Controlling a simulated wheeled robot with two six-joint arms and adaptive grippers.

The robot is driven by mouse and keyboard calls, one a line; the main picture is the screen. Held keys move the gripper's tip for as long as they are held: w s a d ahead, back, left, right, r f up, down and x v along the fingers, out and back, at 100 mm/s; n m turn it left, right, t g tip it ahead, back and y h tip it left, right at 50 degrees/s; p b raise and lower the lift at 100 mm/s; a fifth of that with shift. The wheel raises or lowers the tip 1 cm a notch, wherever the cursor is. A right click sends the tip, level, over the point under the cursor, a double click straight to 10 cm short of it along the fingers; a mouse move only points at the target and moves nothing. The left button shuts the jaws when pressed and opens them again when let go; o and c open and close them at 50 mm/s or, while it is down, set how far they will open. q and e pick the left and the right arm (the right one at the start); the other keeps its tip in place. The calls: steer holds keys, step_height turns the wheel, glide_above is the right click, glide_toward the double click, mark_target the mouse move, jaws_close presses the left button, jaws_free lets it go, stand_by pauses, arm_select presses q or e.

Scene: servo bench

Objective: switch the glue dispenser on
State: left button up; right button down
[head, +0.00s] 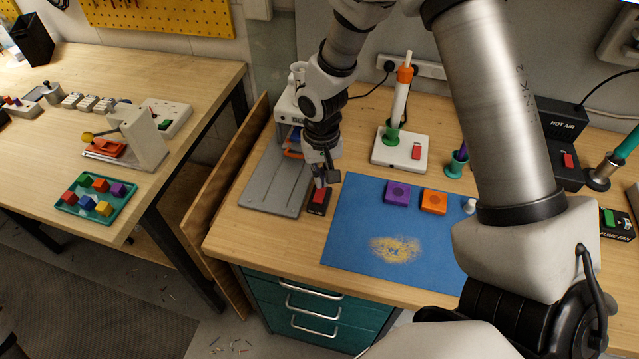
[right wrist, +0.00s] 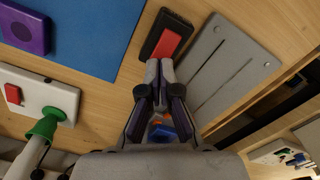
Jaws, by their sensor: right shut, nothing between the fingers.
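A black switch box with a red rocker (head: 319,198) sits on the wooden bench beside a grey plate (head: 262,188). It also shows in the right wrist view (right wrist: 166,43). My right gripper (head: 320,183) is shut and empty, pointing down at the red rocker. In the right wrist view its fingertips (right wrist: 159,66) are at the rocker's near end; I cannot tell whether they touch. A white base (head: 385,152) with a red switch (head: 416,152) carries an upright white tube with an orange top and green foot (head: 399,100). No label shows which device is the glue dispenser. My left gripper is out of view.
A blue mat (head: 345,235) holds a purple block (head: 397,193) and an orange block (head: 434,201). A hot-air box (head: 563,125) and fume-fan box (head: 617,224) stand at right. A separate table at left holds a teal tray (head: 75,208) of coloured blocks.

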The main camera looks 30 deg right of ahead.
mark_target(321, 190)
steer(key=shift+w, duration=0.1)
steer(key=shift+f+b, duration=0.9)
steer(key=shift+f, duration=0.35)
stand_by(0.6)
steer(key=shift+r, duration=0.1)
step_height(321, 190, up, 7)
steer(key=p, duration=0.6)
stand_by(0.4)
